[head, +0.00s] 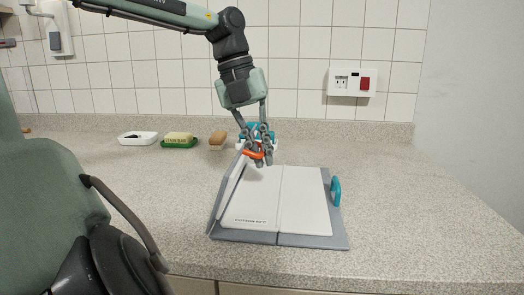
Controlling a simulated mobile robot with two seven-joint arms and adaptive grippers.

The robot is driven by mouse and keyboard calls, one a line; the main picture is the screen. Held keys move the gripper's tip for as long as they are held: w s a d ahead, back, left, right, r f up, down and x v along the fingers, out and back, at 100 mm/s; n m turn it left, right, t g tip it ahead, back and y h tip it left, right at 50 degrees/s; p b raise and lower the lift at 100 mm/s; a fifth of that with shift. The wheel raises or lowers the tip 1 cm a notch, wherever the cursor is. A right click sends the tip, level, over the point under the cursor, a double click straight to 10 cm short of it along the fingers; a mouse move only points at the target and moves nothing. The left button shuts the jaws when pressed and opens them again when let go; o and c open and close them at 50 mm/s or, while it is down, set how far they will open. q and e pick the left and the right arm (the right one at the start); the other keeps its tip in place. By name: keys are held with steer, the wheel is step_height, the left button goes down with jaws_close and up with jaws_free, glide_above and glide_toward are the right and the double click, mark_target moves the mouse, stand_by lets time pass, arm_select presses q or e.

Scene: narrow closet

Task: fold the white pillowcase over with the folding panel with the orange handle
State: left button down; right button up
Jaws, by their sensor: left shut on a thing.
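The grey folding board lies on the counter, with its bare front edge (312,240) towards me. The white pillowcase (304,200) lies over its middle and right parts. The left folding panel (222,200) is tilted up at a steep angle, with white cloth along its inner side. The orange handle (254,155) is at the far upper end of this panel. My left gripper (260,152) comes down from above and is shut on the orange handle. Its fingers partly hide the handle and the panel's top. My right gripper is not in view.
A teal handle (336,191) stands at the board's right side. Behind my gripper is a partly hidden teal and white thing (243,142). A white dish (137,138), a green soap dish (180,142) and a brown item (217,140) stand at back left. The counter at right is clear.

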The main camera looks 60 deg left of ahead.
arm_select(q)
steer(key=c, duration=1.9)
jaws_free()
steer(key=shift+d+f, duration=0.1)
steer(key=shift+f, duration=0.1)
steer(key=shift+r, duration=0.1)
steer(key=v, duration=1.2)
